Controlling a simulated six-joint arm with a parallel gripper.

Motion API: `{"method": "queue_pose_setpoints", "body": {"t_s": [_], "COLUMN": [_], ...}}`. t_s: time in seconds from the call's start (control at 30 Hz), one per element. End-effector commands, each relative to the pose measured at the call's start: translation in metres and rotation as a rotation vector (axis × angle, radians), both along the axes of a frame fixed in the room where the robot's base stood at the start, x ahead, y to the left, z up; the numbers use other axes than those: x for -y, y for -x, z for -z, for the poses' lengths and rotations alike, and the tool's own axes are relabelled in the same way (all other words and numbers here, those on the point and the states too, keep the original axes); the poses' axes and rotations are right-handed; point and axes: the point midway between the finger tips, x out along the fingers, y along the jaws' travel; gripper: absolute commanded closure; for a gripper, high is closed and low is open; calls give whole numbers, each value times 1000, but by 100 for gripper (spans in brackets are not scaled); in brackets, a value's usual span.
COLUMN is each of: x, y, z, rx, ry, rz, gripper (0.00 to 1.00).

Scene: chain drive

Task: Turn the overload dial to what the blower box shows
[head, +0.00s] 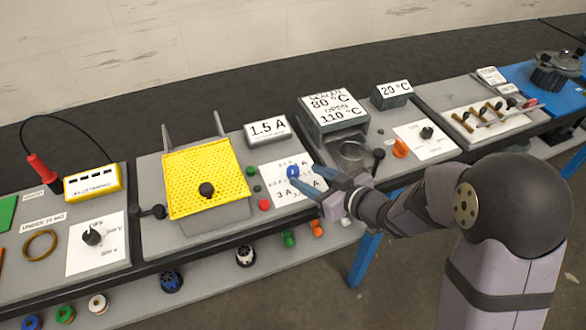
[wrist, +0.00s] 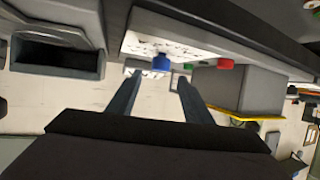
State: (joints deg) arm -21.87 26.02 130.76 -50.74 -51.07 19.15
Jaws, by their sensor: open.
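The overload dial is a blue knob (head: 293,171) on a white plate (head: 272,184) marked with amp values, one of which reads 3 A. A grey box with a 1.5 A sign (head: 267,130) stands behind the plate. My gripper (head: 303,174) is open, with its fingers reaching toward the blue knob from the right. In the wrist view the blue knob (wrist: 162,62) shows between and just beyond the fingertips (wrist: 160,78). I cannot tell whether a finger touches it. The dial's pointer setting cannot be read, and the fingers cover part of the plate.
A yellow mesh guard (head: 210,175) with a black knob stands left of the dial. Red and green buttons (head: 264,204) sit beside the plate. A grey unit with a temperature sign (head: 333,108) stands at the right rear. Coloured parts lie on the lower shelf.

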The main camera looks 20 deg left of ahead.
Motion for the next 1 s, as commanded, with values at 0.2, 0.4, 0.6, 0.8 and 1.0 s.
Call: {"method": "queue_pose_setpoints", "body": {"t_s": [0.2,0.4,0.6,0.8,1.0], "x": [-15,-36,-53,-59,-59], "y": [-7,-18,-27,-30,-31], "z": [6,17,24,27,27], "rx": [-3,-4,-3,-2,-2], "ry": [-1,0,-1,-1,-2], "rz": [-2,-3,-2,0,0], "gripper": [54,54,54,54,54]}}
